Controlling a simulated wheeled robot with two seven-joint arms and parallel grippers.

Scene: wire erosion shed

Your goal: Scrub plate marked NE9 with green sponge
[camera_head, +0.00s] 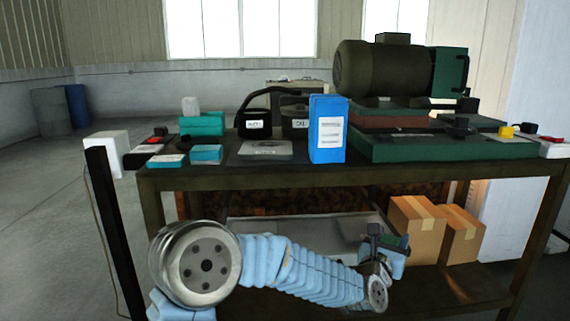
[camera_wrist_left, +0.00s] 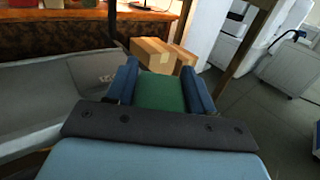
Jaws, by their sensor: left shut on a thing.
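My left gripper (camera_head: 386,246) is at the lower shelf, below the tabletop. In the left wrist view its blue fingers (camera_wrist_left: 161,88) are shut on a green block, the green sponge (camera_wrist_left: 161,93). A flat grey plate (camera_head: 265,151) lies on the tabletop; its marking is too small to read. A grey tray-like surface (camera_head: 300,228) lies on the lower shelf, left of the gripper. In the left wrist view this grey surface (camera_wrist_left: 60,90) bears faint lettering that I cannot read. I cannot tell which one is marked NE9. My right gripper is not in view.
Cardboard boxes (camera_head: 417,230) stand close right of the gripper on the lower shelf. The tabletop (camera_head: 225,178) above holds a blue box (camera_head: 327,130), a large motor machine (camera_head: 385,70), dark pots (camera_head: 257,123) and teal boxes (camera_head: 203,124). Open floor lies left.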

